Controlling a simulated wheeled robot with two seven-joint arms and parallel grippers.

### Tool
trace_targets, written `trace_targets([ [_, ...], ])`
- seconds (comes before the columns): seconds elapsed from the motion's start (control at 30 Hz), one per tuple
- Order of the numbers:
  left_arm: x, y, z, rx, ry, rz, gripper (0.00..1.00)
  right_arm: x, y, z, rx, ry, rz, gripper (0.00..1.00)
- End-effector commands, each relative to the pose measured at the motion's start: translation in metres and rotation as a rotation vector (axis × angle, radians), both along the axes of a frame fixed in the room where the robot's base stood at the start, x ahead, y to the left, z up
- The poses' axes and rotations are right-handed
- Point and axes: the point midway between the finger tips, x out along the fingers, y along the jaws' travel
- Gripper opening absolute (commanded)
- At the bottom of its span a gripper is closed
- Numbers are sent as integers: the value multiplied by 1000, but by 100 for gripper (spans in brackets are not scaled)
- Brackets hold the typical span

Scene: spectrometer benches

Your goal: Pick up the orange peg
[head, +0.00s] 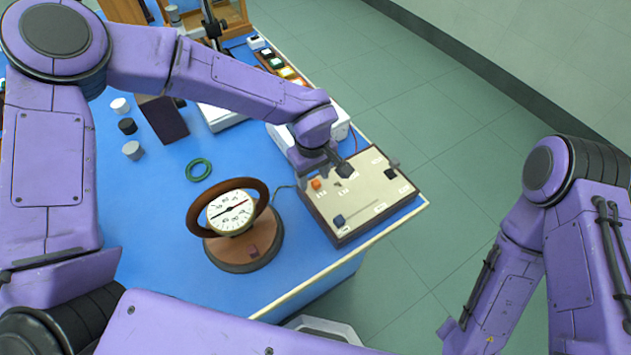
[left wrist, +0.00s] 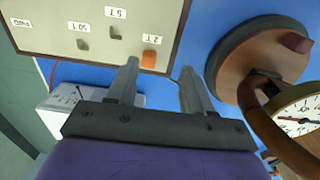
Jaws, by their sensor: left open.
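The orange peg (head: 316,183) stands at the left side of a beige-topped box (head: 365,207) on the blue bench. In the left wrist view the orange peg (left wrist: 151,57) sits beside a "2T" label, near the box's edge. My left gripper (head: 338,164) is over the far part of the box, close to the peg. In the left wrist view its two fingers (left wrist: 158,67) are apart with nothing held. The peg shows just beyond the tips, nearer the left-hand finger; the height gap is unclear. My right gripper is out of view.
A round dial on a wooden stand (head: 243,248) is left of the box, close to the right-hand finger's side in the wrist view. A green ring (head: 199,170) lies on the bench. A dark blue peg (head: 339,221) stands at the box's near side.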

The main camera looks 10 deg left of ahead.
Motion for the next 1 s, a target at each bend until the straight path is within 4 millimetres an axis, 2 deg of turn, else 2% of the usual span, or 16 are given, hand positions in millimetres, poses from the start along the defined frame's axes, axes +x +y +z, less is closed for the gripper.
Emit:
trace_targets([
  [0.03, 5, 0, -7, 3, 6, 1, 51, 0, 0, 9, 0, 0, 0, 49],
  [0.1, 10, 0, -22, 3, 10, 1, 51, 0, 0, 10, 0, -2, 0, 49],
  [0.2, 13, 0, -34, 1, 11, 1, 51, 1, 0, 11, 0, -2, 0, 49],
  [0.4, 15, 0, -37, -1, 10, 1, 51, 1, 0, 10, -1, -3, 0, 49],
  [0.43, 14, 0, -37, -1, 11, 1, 48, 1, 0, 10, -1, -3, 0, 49],
  [0.57, 14, 0, -37, -1, 11, 1, 6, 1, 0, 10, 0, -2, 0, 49],
  [0.6, 14, 0, -37, -1, 11, 1, 0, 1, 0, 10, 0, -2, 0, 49],
  [0.87, 14, 0, -37, 0, 11, 1, 0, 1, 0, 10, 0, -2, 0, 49],
  [1.0, 14, 0, -31, 0, 11, 1, 0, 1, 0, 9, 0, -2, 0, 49],
])
